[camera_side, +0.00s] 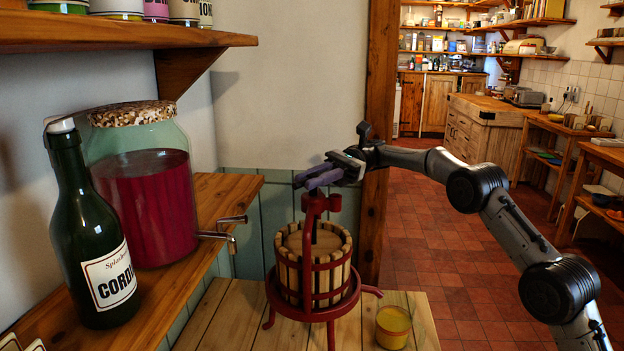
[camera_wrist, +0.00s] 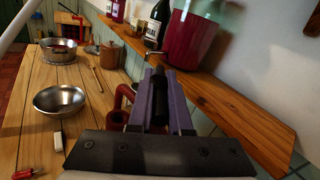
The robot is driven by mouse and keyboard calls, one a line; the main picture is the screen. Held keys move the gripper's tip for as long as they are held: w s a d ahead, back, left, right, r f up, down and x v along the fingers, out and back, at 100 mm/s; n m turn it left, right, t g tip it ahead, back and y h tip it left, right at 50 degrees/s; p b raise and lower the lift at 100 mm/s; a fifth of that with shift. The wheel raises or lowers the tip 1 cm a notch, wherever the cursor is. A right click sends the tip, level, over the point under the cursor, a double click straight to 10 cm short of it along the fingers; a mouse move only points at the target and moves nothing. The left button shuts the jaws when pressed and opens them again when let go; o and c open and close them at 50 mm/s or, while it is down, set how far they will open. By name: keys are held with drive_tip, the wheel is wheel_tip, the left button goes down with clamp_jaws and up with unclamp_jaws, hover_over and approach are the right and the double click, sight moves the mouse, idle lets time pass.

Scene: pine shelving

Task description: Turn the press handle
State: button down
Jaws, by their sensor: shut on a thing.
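The fruit press (camera_side: 316,275) stands on the plank table, with a slatted wooden basket in a red iron frame. My gripper (camera_side: 312,178) is at the top of the press, its purple fingers hiding most of the handle in the side view. In the wrist view my gripper (camera_wrist: 163,90) is shut on the dark grip of the press handle (camera_wrist: 160,82), which sits between the two purple fingers. Red curved parts of the press (camera_wrist: 122,100) show just left of the fingers. The basket is hidden in the wrist view.
A yellow cup (camera_side: 393,327) stands right of the press. A green bottle (camera_side: 92,235) and a large jar of red liquid (camera_side: 145,195) with a tap stand on the shelf at left. In the wrist view a metal bowl (camera_wrist: 60,99) and a pot (camera_wrist: 58,51) are on the table.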

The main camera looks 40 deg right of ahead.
idle(0.3)
drive_tip(key=c, duration=0.8)
unclamp_jaws()
drive_tip(key=shift+c, duration=0.2)
drive_tip(key=shift+m+t, duration=0.3)
drive_tip(key=shift+t, duration=0.2)
